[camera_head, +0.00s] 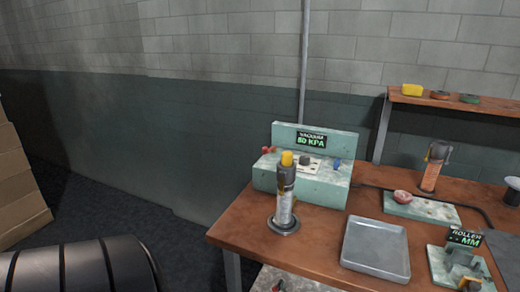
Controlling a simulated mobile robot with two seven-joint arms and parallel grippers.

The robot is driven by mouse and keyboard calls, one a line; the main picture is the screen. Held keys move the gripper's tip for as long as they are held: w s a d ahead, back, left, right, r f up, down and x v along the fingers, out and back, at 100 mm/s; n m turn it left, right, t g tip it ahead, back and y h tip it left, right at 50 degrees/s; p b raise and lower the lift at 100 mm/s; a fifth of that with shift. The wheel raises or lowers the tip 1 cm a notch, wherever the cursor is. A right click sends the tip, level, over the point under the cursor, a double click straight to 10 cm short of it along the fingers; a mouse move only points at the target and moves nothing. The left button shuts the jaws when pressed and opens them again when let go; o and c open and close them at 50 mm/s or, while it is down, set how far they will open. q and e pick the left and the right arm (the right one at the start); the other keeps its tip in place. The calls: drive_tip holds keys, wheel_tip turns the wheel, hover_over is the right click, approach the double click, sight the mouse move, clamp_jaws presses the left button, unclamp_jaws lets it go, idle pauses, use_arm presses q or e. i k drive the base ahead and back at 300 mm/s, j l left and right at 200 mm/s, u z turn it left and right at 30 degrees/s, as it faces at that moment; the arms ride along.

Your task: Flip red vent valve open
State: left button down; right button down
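A small red knob (266,150), which looks like the red vent valve, sits at the left end of the pale green vacuum unit (323,190). It is too small to tell its handle's position. The unit's display (312,140) reads VACUUM and what looks like 80 KPA. A dark knob (306,160) on a pale plate and a blue part (336,164) sit to the right of the red knob. A bottle-like tool with a yellow top (287,159) stands upright in front of the unit and partly hides it. Neither of my grippers is in view.
The wooden table (250,236) also holds a grey tray (377,244), a red round piece on a slab (402,196), an orange cylinder (430,178) and a ROLLER gauge (465,238). A raised shelf (455,103) stands at the right. The table's left front corner is clear.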

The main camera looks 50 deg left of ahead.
sight(265, 151)
drive_tip(key=j+u, duration=0.1)
drive_tip(key=u, duration=1.55)
